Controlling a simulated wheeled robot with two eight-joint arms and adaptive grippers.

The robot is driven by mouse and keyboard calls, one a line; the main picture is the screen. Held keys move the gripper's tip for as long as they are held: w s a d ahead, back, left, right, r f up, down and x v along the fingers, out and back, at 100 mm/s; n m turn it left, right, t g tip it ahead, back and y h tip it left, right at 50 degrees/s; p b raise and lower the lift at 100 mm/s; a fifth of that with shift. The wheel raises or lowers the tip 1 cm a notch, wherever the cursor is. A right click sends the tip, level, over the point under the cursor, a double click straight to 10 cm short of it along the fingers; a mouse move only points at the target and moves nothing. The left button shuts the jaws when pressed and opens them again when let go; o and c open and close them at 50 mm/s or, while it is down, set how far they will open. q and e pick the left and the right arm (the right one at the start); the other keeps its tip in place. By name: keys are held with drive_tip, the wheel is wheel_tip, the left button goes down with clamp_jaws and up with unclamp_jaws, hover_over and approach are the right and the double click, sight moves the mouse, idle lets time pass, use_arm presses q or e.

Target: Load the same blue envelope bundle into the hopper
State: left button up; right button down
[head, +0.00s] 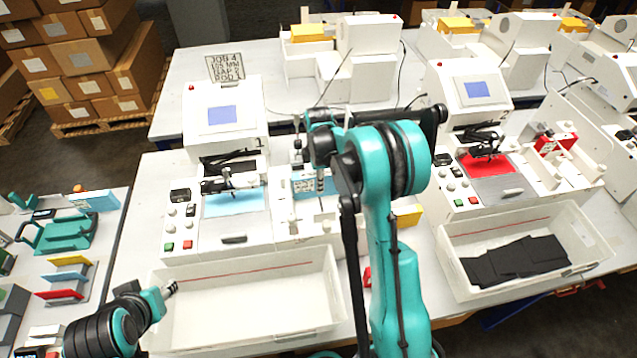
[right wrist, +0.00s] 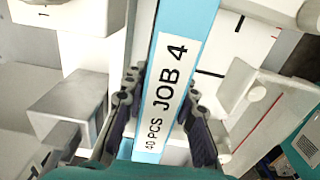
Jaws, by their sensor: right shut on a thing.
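The blue envelope bundle (right wrist: 188,38), labelled "JOB 4" and "40 PCS", is between the fingers of my right gripper (right wrist: 160,98) in the right wrist view. The gripper is shut on it. In the head view the bundle (head: 303,184) shows at the hopper (head: 300,227) on the right side of the left machine, with my right gripper (head: 319,182) over it. I cannot tell whether the bundle rests on the hopper floor. Part of my left arm is at the lower left; its fingers cannot be made out clearly.
The left machine (head: 222,135) carries a job sign (head: 226,67) and has a pale blue sheet on its bed. An empty white bin (head: 250,262) stands in front. A second machine (head: 470,90) with a red sheet and a bin of black envelopes (head: 515,262) is to the right.

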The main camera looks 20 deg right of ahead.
drive_tip(key=shift+f, duration=0.15)
drive_tip(key=c, duration=1.5)
unclamp_jaws()
